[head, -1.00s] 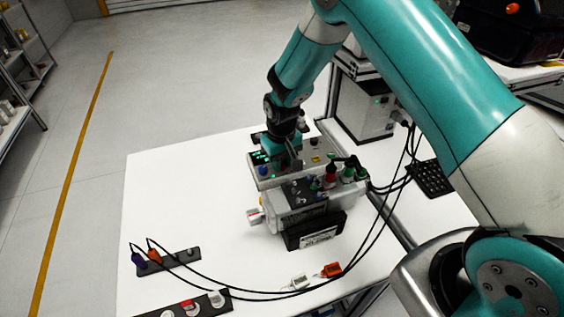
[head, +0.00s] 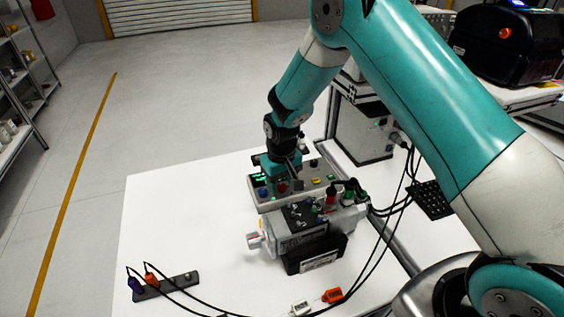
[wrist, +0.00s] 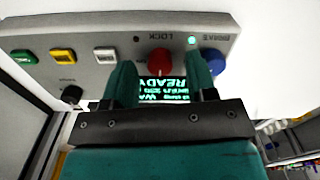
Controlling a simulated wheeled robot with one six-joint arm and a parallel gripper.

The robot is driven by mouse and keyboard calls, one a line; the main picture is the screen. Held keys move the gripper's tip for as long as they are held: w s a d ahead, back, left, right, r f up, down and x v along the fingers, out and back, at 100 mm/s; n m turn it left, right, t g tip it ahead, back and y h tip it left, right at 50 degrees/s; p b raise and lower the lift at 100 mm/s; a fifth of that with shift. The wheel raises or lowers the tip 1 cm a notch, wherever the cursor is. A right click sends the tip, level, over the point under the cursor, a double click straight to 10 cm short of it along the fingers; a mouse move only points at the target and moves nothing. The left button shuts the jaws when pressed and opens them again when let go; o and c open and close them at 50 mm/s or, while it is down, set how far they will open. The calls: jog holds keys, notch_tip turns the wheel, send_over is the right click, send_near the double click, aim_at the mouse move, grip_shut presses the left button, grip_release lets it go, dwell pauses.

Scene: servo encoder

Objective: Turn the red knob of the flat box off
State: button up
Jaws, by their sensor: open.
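The flat box (head: 306,187) is a light grey panel lying on the white table behind a servo motor (head: 300,222). In the wrist view its panel (wrist: 28,40) carries the red knob (wrist: 160,61), a blue knob (wrist: 213,62) and a green-lit display (wrist: 162,90) reading READY. The label LOCK is printed by the red knob. My gripper (wrist: 160,66) is open, its two teal fingers either side of the red knob, with visible gaps. Whether the fingertips reach down to the knob's height cannot be told. In the head view my gripper (head: 284,180) is over the box.
A yellow button (wrist: 62,56), a white button (wrist: 105,55) and a black knob (wrist: 72,94) share the panel. A small green light (wrist: 192,40) glows near the blue knob. Cables run from the motor's connectors across the table.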

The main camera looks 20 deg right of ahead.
aim_at(282, 186)
notch_tip(282, 186, up, 17)
jog(key=b, duration=0.3)
jog(key=shift+f, duration=0.1)
